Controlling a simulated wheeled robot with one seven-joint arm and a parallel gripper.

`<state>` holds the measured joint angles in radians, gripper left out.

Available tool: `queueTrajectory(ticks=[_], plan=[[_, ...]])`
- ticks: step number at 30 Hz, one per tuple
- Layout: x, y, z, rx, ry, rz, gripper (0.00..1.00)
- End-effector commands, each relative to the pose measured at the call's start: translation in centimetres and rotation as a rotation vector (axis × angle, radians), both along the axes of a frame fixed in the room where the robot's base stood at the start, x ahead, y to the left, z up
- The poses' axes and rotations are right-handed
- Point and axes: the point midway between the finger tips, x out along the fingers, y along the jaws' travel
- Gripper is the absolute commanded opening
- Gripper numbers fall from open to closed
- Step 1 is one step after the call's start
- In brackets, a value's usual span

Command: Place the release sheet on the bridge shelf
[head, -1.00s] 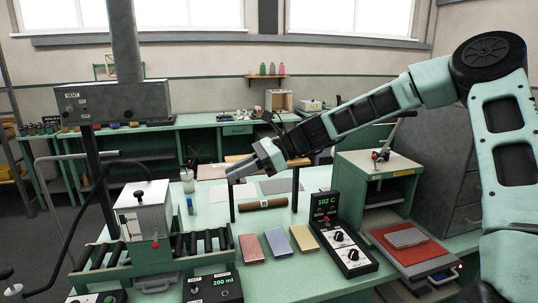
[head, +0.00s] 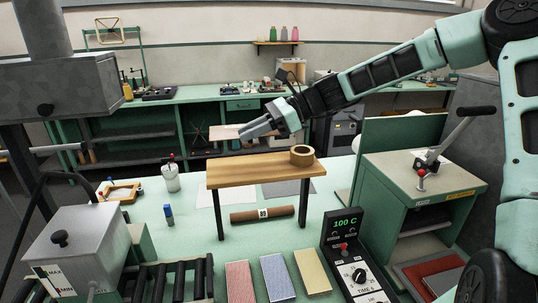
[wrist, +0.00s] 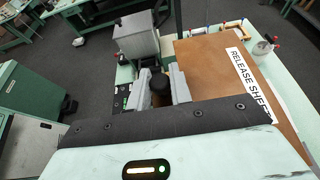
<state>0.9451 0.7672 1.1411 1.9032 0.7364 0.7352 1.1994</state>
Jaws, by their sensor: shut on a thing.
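The bridge shelf (head: 240,172) is a wooden board on black legs, standing on the green table. A tape roll (head: 301,156) rests on its right end. My gripper (head: 247,130) is above the shelf in the head view, its fingers pointing left. The brown release sheet (head: 224,132) shows thinly beside the fingertips, above the board and apart from it in the picture. In the wrist view my gripper (wrist: 160,88) is shut on a dark part at the sheet's side. The release sheet (wrist: 212,62) spreads to the right there, its white label face up. The shelf is not clear in that view.
A labelled brown roll (head: 262,213) lies under the shelf. A cup (head: 171,178) stands behind left. Red, blue and yellow pads (head: 277,277) and a control box (head: 352,262) are in front. A green press (head: 420,190) stands right. The board's left and middle are bare.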

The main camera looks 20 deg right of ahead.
Motion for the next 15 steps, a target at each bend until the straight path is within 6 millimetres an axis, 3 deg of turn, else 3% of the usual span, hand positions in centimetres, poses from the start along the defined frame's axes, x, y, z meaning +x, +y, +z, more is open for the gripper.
queueTrajectory(ticks=[15], plan=[[0.0,0.0,-5.9,0.002,0.002,0.0,0.0]])
